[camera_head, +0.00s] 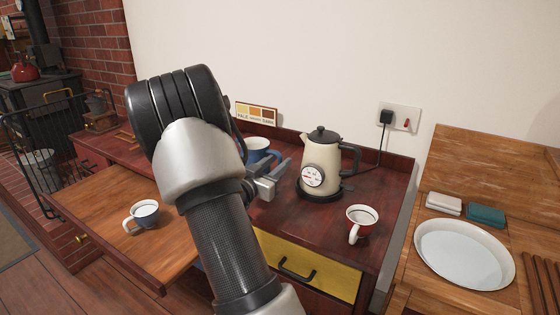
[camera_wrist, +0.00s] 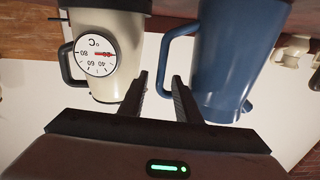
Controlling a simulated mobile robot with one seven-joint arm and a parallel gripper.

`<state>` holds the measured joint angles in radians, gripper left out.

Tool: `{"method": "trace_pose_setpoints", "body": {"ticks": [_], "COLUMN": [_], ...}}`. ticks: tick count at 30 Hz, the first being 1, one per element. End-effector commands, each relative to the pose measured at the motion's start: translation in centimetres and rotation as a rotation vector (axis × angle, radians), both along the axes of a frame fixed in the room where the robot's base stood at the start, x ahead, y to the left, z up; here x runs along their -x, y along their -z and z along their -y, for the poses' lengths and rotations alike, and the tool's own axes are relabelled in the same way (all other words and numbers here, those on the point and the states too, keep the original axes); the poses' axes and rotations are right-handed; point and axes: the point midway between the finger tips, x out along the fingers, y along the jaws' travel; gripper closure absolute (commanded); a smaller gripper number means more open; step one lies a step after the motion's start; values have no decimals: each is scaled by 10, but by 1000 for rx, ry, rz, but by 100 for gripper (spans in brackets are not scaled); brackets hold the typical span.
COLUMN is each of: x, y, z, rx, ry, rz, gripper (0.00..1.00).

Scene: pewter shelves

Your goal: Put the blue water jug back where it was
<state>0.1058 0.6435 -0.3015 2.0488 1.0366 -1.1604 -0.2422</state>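The blue water jug (camera_head: 262,145) stands on the dark red counter behind my arm, left of the kettle; my arm hides part of it. In the wrist view, which is upside down, the jug (camera_wrist: 237,55) is large, with its handle towards the kettle. My gripper (camera_head: 272,183) is in front of the jug and kettle. Its two fingers (camera_wrist: 160,75) are apart, one on each side of the jug's handle as seen in the wrist view. I cannot tell whether the handle is fully between them. Neither finger visibly presses on it.
A cream kettle (camera_head: 320,163) with a dial stands close to the right. A white basin (camera_head: 464,254) is at right.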

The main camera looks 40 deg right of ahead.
Motion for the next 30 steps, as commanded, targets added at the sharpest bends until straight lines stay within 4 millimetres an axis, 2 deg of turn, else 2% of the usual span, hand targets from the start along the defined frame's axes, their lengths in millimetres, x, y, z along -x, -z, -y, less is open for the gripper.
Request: {"method": "trace_pose_setpoints", "body": {"ticks": [6, 12, 16, 21, 23, 26, 29, 30], "x": [13, 23, 28, 29, 24, 1, -32, -43], "y": [-2, -1, 0, -1, -2, -7, -21, -30], "z": [-47, -83, -95, -101, -104, -120, -161, -186], "rx": [1, 0, 0, -5, -31, -146, -325, -399], "ry": [-5, -4, -1, -4, -29, -142, -353, -456], "rz": [-2, 0, -1, 3, 12, 37, 55, 48], "gripper": [70, 70, 70, 70, 70, 70, 70, 70]}}
